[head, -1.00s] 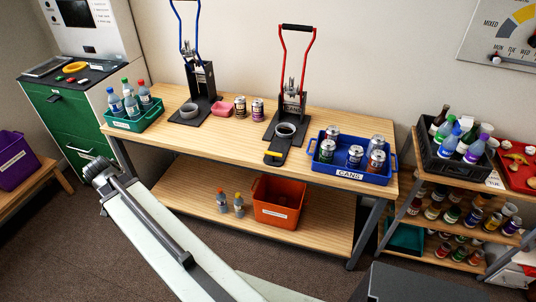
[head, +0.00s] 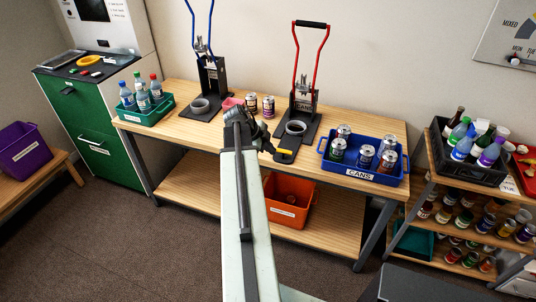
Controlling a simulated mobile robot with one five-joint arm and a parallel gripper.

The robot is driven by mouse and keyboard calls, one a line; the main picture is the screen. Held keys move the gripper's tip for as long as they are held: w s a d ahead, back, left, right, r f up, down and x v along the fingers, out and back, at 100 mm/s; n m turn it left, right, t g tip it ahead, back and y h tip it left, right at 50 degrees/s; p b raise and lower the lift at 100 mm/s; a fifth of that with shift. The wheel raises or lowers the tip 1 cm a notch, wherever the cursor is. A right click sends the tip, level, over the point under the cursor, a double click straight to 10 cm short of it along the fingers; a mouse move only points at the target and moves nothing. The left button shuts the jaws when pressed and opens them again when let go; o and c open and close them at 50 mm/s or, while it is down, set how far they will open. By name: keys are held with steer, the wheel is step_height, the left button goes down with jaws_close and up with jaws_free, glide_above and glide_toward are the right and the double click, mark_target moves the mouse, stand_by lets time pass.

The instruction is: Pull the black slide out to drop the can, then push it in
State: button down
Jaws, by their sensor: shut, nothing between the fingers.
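My gripper (head: 264,136) is dark, small and seen from behind. It is shut and empty, just left of the slide and its grip; I cannot tell whether it touches them. I cannot make out a can in the crusher. The orange bin (head: 284,211) stands on the shelf below the slide, partly behind my arm.
A blue CANS tray (head: 361,174) with several cans stands right of the crusher. A blue-handled press (head: 213,75), a pink tub and two cans (head: 268,106) are on the left side. A green bottle tray (head: 146,113) is at the table's left end. The floor in front is clear.

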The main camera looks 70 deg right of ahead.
mark_target(280, 150)
steer(key=d+f+b, duration=0.2)
steer(key=s+d+f+b, duration=0.1)
steer(key=d+f, duration=0.2)
steer(key=shift+s+d+f+b, duration=0.15)
steer(key=shift+s+d+b, duration=0.05)
steer(key=shift+b, duration=0.2)
steer(key=shift+d, duration=0.5)
steer(key=d, duration=1)
steer(key=shift+w+d, duration=0.1)
steer(key=shift+w, duration=0.2)
